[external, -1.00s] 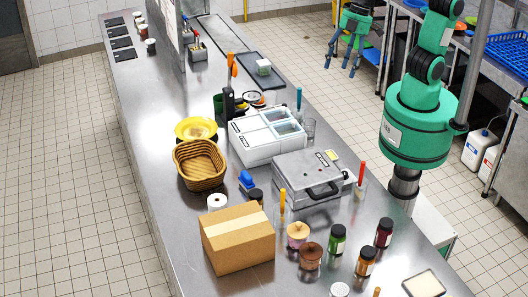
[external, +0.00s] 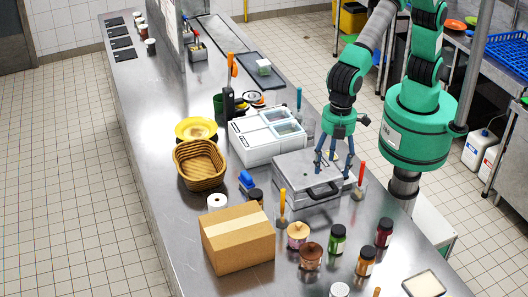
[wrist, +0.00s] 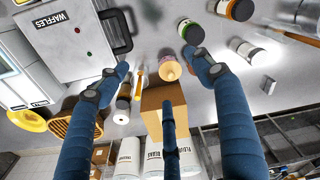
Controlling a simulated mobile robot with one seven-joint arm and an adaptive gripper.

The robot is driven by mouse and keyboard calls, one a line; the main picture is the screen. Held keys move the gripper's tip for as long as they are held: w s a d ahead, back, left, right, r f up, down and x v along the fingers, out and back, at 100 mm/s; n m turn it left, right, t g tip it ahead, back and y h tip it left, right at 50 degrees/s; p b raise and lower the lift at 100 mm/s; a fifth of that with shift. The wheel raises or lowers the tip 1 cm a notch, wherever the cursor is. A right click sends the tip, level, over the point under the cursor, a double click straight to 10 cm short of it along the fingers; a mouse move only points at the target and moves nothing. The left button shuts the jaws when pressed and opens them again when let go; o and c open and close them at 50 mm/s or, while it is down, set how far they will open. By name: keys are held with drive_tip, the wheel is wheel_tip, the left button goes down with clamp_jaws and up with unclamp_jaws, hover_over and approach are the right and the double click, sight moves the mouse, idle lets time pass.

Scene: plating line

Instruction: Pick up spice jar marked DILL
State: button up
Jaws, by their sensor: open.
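No lettering on the small spice jars is readable, so I cannot tell which is DILL. A dark-capped green jar (external: 337,239), an orange-brown jar (external: 366,262) and a dark red jar (external: 384,232) stand upright on the counter's near right part. My three-fingered gripper (external: 334,170) is open and empty, pointing down above the waffle maker (external: 309,177), apart from the jars. Its spread fingers also show in the wrist view (wrist: 158,75).
A cardboard box (external: 238,240) stands left of the jars. A pink-and-tan pot (external: 298,235) and a brown pot (external: 310,257) stand between. An upright red-handled tool (external: 362,174) is close right of my gripper. A pale tray (external: 424,284) lies near the right edge.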

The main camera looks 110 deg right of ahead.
drive_tip(key=n, duration=0.1)
hover_over(339, 228)
drive_tip(key=shift+g, duration=0.4)
wheel_tip(339, 228, down, 12)
drive_tip(key=shift+w, duration=0.15)
drive_tip(key=shift+f, duration=0.1)
wheel_tip(339, 228, down, 8)
drive_tip(key=shift+r+b, duration=0.1)
drive_tip(key=shift+b, duration=0.25)
drive_tip(key=shift+f, duration=0.25)
drive_tip(key=shift+f, duration=0.1)
drive_tip(key=shift+a+f, duration=0.2)
drive_tip(key=shift+f, duration=2.35)
